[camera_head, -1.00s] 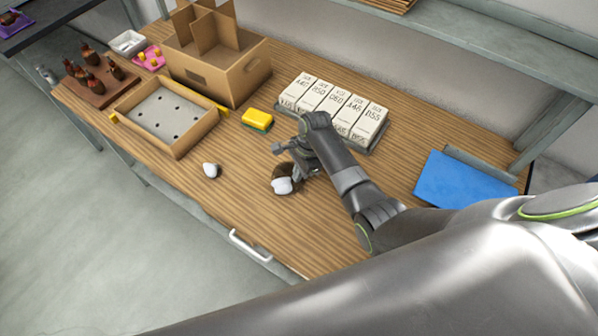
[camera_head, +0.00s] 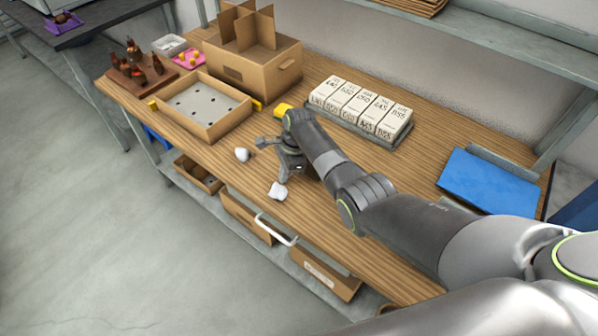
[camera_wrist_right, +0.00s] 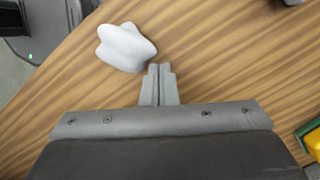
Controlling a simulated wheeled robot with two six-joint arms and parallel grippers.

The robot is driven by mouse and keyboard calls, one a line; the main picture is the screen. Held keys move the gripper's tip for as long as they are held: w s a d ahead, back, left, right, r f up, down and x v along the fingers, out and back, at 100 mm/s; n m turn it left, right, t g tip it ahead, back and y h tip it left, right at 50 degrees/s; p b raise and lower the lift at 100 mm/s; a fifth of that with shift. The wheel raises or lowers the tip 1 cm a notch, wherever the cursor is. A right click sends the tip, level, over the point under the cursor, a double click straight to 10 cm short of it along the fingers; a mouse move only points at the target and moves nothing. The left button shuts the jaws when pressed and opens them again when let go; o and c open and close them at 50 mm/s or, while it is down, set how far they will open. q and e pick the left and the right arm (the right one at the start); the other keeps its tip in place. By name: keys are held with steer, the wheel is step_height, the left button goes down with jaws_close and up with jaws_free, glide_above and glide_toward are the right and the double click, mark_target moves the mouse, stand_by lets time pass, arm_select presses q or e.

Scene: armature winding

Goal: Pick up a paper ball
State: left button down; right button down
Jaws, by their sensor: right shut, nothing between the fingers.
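Two crumpled white paper balls lie on the wooden table. The nearer paper ball (camera_head: 278,191) is close to the front edge, and it shows large in the right wrist view (camera_wrist_right: 125,47). The other paper ball (camera_head: 242,154) lies further left. My right gripper (camera_head: 284,175) points down just behind the nearer ball. In the right wrist view its fingertips (camera_wrist_right: 160,72) are shut and empty, beside the ball and not around it. My left gripper is not in view.
A yellow and green sponge (camera_head: 284,109) lies behind my right gripper, partly hidden by the arm. A row of labelled white boxes (camera_head: 360,107) stands behind it. A shallow tray (camera_head: 208,134) is at left, a blue folder (camera_head: 488,181) at right. The table's front edge is close.

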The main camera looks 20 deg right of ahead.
steer(key=shift+a, duration=1.1)
steer(key=shift+a+f, duration=0.2)
steer(key=shift+a, duration=0.05)
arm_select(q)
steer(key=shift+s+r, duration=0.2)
arm_select(e)
steer(key=shift+s, duration=0.1)
